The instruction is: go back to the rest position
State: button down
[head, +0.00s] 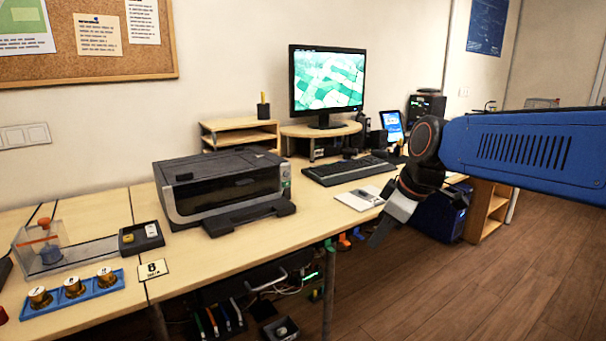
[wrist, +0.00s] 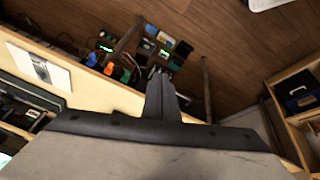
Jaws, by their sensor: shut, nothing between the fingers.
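My gripper (head: 379,236) is at the end of my blue arm, right of centre in the head view, pointing downward off the front edge of the desk. In the wrist view my gripper (wrist: 158,76) shows as dark fingers pressed together, with nothing between them. It is apart from the desk (head: 240,249) and touches nothing that I can see. Below and beyond the fingertips in the wrist view are a lower shelf with cables and coloured parts (wrist: 122,72) and the wooden floor (wrist: 225,60).
A printer (head: 222,190), a keyboard (head: 350,170) and a monitor (head: 327,82) stand on the desk. A white card (head: 359,198) lies near its front edge, close to my gripper. A blue tray (head: 75,291) with several spools is at the left. The floor (head: 450,290) at right is open.

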jog(key=s+d+f+m+h, duration=0.1)
jog(key=s+d+f+m, duration=0.2)
jog(key=s, duration=0.3)
jog(key=s+d+f+m+h, duration=0.1)
jog(key=s+d+f+m, duration=0.3)
jog(key=s, duration=0.3)
jog(key=s+d+f+m+t+h, duration=0.1)
jog(key=s+d+f+m, duration=0.3)
jog(key=s, duration=0.3)
jog(key=shift+s+d+f, duration=0.2)
jog(key=shift+d+f, duration=0.15)
jog(key=shift+d, duration=0.3)
